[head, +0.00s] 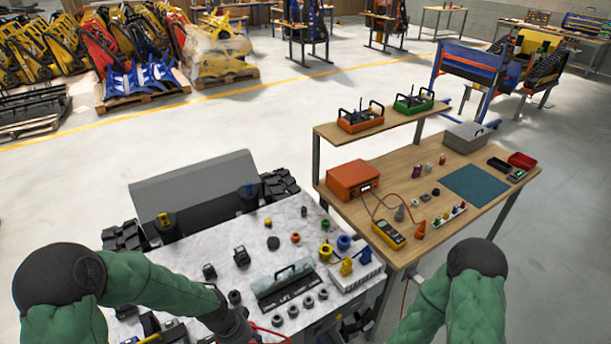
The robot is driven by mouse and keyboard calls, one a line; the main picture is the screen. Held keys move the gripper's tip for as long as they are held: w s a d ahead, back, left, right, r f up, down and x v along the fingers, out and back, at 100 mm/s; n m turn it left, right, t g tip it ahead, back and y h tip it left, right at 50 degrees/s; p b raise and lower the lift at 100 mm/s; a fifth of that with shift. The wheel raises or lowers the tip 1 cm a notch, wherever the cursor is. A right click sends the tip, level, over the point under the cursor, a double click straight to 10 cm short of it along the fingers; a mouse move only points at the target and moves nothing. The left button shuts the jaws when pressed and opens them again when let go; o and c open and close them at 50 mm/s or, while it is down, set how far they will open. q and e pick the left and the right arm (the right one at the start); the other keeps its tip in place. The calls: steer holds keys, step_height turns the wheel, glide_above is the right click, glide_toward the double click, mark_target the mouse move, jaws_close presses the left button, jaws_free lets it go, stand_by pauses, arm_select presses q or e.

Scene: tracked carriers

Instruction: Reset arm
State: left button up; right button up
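My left arm (165,288) is green and reaches in from the left over the marble-patterned top of the carrier. Its dark wrist end (232,322) is low over the front of that top. The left gripper's fingers cannot be made out there. My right arm (440,305) is bent at the lower right, in front of the wooden workbench. Its gripper is not in view. The carrier top (225,238) bears black fittings, rings, a grey handled box (287,287) and yellow and blue connectors.
The wooden workbench (350,208) stands right of the carrier, with an orange box (353,180), a yellow meter (388,234) and a teal mat (475,184). Open floor (270,115) lies behind. Pallets of machine parts stand at the back left.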

arm_select(q)
steer(key=s+d+f+n+b, duration=0.1)
steer(key=s+f+n, duration=0.2)
steer(key=f, duration=0.3)
steer(key=s+d+f+n+b, duration=0.2)
steer(key=s+f+n, duration=0.1)
steer(key=f, duration=0.3)
steer(key=s+d+f+n+h+b, duration=0.1)
steer(key=s+d+f+n+b, duration=0.1)
steer(key=f+n, duration=0.3)
steer(key=shift+s+d+f+t, duration=0.25)
steer(key=shift+s+f+t, duration=0.05)
steer(key=shift+s+f, duration=0.3)
steer(key=shift+a, duration=0.1)
